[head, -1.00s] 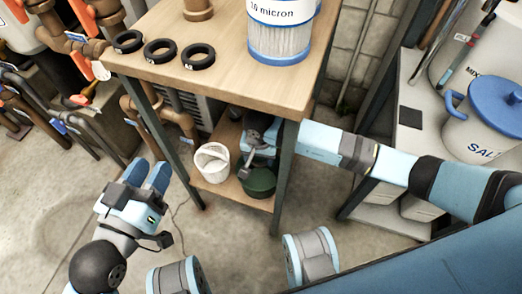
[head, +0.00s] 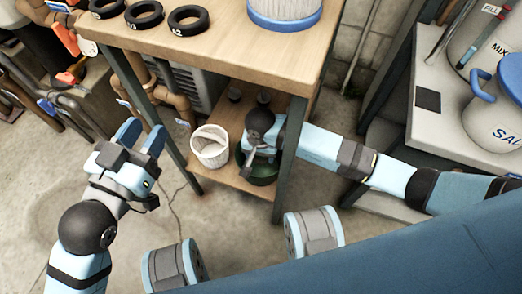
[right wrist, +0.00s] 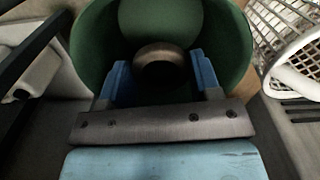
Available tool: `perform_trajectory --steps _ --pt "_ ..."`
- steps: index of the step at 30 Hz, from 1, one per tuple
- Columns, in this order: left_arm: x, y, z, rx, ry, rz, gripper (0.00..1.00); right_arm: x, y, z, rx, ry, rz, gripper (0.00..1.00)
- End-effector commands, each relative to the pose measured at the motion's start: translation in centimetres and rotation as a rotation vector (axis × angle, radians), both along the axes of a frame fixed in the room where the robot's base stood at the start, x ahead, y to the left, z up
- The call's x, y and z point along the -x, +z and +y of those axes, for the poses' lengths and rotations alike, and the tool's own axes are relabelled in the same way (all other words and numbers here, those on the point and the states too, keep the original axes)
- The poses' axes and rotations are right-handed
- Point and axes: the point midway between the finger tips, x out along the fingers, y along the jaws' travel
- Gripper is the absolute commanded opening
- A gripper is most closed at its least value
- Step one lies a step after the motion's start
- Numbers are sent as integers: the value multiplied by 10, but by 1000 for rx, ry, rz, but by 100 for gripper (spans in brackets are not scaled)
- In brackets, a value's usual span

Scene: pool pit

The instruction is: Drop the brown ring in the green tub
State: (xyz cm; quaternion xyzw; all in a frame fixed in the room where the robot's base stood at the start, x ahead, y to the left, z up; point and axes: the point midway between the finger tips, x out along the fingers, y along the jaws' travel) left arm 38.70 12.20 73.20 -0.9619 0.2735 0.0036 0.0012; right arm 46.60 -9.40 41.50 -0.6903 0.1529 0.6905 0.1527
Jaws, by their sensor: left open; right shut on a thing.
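The green tub (head: 265,180) stands on the low wooden shelf under the bench. In the right wrist view its walls (right wrist: 236,40) surround the ends of my right fingers. My right gripper (right wrist: 160,78) points into the tub and is shut on the brown ring (right wrist: 160,53), which sits between its blue fingertips within the tub's outline. Its height above the tub floor is hard to tell. In the head view my right wrist hides much of the tub, and the ring cannot be seen. My left gripper (head: 142,136) is open and empty, out over the floor to the left.
A white basket (head: 210,148) stands just left of the tub. The bench top (head: 225,48) above carries black rings (head: 188,18) and a filter cartridge (head: 284,12). A bench leg (head: 291,160) stands close to my right arm.

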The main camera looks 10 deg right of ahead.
Motion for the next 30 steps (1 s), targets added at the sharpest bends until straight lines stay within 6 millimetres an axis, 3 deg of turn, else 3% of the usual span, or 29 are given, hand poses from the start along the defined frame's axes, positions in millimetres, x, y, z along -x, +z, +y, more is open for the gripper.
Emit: perform_trajectory --steps 3,4,7,8,25,30 --pt "0 1 0 1 0 -1 42 0 0 0 0 0 0 36" --pt "0 1 0 1 0 -2 42 0 0 0 0 0 0 62" --pt "0 1 0 1 0 -2 42 0 0 0 0 0 0 85" --pt "0 1 0 1 0 -2 42 0 0 0 0 0 0 87" --pt "-1 2 0 7 3 -3 42 0 1 0 0 0 0 87" --pt "-1 19 0 6 4 -4 42 -1 21 0 1 0 -2 87"
